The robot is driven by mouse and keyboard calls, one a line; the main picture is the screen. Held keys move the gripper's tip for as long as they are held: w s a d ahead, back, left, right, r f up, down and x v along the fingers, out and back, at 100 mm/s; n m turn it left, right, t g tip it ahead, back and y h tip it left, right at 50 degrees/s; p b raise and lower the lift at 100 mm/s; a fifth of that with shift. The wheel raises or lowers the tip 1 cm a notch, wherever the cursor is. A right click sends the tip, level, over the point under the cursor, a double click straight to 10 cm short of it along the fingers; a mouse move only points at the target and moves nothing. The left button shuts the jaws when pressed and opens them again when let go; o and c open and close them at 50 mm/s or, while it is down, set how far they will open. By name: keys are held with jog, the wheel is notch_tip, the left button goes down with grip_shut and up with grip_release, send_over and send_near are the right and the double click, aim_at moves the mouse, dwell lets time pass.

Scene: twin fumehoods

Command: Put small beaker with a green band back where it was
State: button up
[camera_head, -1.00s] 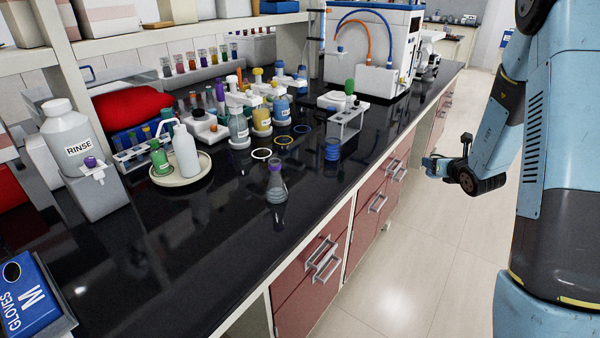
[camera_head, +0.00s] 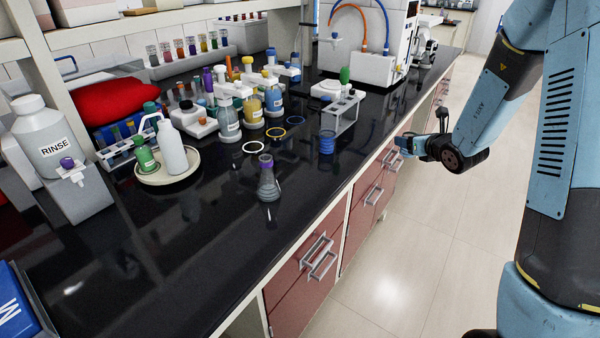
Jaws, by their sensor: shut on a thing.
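My gripper (camera_head: 407,145) is beyond the counter's front edge, right of the drawers, and small in the view. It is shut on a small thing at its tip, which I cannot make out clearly. I cannot pick out a green band there, and no small beaker with a green band shows clearly on the counter.
A purple-banded flask (camera_head: 268,182) stands near the front edge. A blue-banded vessel (camera_head: 327,146) stands by a tube rack (camera_head: 341,116). Wash bottles (camera_head: 228,120) stand behind the rings. A round tray (camera_head: 151,180) holds bottles at left. The front left counter is mostly clear.

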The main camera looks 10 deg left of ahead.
jog(key=s+a+r+n+g+y, duration=0.2)
jog(key=s+a+r+n, duration=0.15)
jog(key=s+a, duration=0.45)
jog(key=s+a+r+n+g+y, duration=0.2)
jog(key=s+a+r+g, duration=0.15)
jog(key=s+a, duration=0.45)
jog(key=s+a+r+n+g+y, duration=0.1)
jog(key=s+a+r+n+y, duration=0.2)
jog(key=s+a, duration=0.5)
jog(key=shift+g+h, duration=0.25)
jog(key=shift+h, duration=0.05)
jog(key=w+a+f, duration=0.2)
jog(key=w+f, duration=0.1)
jog(key=w+a+f, duration=0.2)
jog(key=w, duration=0.2)
jog(key=w+a+f, duration=0.3)
jog(key=w, duration=0.1)
jog(key=shift+f, duration=0.35)
jog(key=shift+w+a+f, duration=0.15)
jog(key=shift+f, duration=1.7)
jog(key=o, duration=1.1)
jog(key=shift+f, duration=0.1)
